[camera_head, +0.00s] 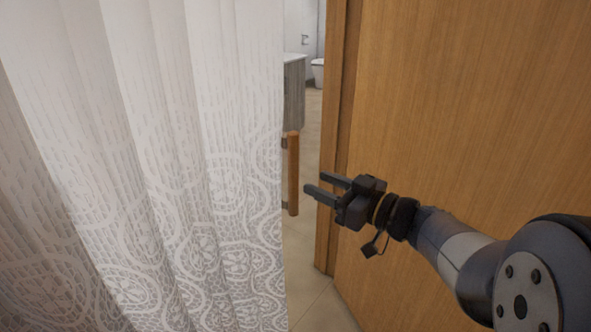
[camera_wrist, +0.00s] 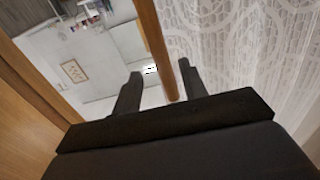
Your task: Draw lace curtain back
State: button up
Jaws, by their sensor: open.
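A white lace curtain (camera_head: 150,170) hangs in folds across the left of the head view, with a circular pattern low down. It also fills the right of the wrist view (camera_wrist: 260,60). An upright wooden handle bar (camera_head: 293,172) stands at the curtain's right edge, on small dark brackets. In the wrist view the wooden bar (camera_wrist: 156,45) runs between my fingertips' directions. My gripper (camera_head: 313,187) is open and points left at the bar's lower part, close to it. In the wrist view my gripper (camera_wrist: 160,78) shows both fingers spread; contact with the bar cannot be told.
A wooden door or panel (camera_head: 465,110) fills the right, close beside my arm. Through the gap lie a tiled floor (camera_head: 312,115), a grey cabinet (camera_head: 293,95) and a toilet (camera_head: 318,72). The gap between curtain and panel is narrow.

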aim_at(298, 175)
jog(key=x, duration=0.7)
jog(key=shift+w+a, duration=0.25)
jog(key=shift+a, duration=0.05)
grip_shut()
